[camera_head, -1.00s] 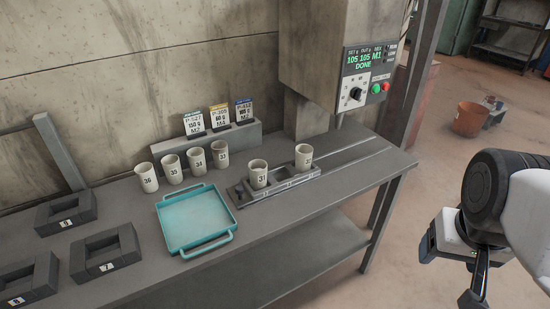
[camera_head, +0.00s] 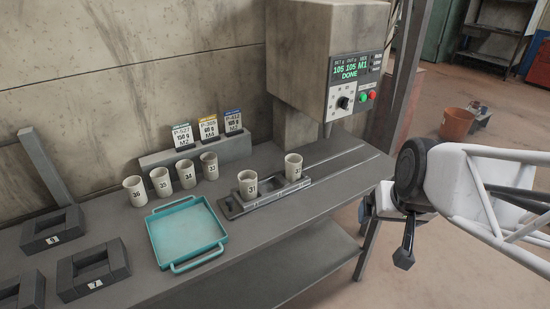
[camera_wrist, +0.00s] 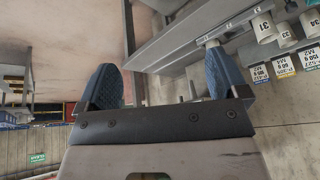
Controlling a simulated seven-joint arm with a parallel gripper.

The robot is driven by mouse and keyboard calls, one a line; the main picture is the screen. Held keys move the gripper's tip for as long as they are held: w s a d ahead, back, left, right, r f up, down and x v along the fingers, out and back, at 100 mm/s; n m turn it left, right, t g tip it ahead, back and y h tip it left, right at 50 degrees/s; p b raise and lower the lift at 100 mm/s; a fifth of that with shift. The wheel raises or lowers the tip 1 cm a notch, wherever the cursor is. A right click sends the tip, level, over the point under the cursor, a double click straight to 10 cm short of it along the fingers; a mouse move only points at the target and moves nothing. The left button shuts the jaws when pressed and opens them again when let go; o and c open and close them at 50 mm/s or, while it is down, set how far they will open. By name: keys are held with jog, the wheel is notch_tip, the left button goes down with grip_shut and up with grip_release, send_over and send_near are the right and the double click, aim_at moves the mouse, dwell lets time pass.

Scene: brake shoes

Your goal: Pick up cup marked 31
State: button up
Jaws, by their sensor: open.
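The cup marked 31 (camera_head: 248,186) is pale and upright in the left place of a grey metal fixture (camera_head: 228,210) on the bench. Another pale cup (camera_head: 293,168) stands in the same fixture to its right, its number hard to read. In the wrist view a cup reading 31 (camera_wrist: 264,30) shows at the upper right, well beyond my fingers. My gripper (camera_wrist: 164,82) is open with nothing between its blue-padded fingers. In the head view my arm is at the right, off the bench's right end and apart from the cups.
Several numbered cups (camera_head: 160,182) stand in a row left of the fixture. A teal tray (camera_head: 222,228) lies in front of them. Dark square holders (camera_head: 52,241) sit at left. Sign cards (camera_head: 208,131) stand behind. A dosing machine (camera_head: 322,50) reading DONE overhangs the back right.

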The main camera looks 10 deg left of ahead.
jog(key=w+a+f+n+t+y, duration=0.1)
jog(key=w+a+f+t, duration=0.1)
jog(key=w+a, duration=0.5)
jog(key=n+t+y, duration=0.2)
jog(key=t, duration=0.3)
send_near(247, 177)
jog(key=shift+s+d+r, duration=0.1)
jog(key=shift+s+d, duration=0.1)
jog(key=shift+s, duration=0.15)
jog(key=shift+x, duration=1.35)
jog(key=shift+w, duration=0.1)
jog(key=shift+x, duration=2.5)
jog(key=shift+r, duration=0.1)
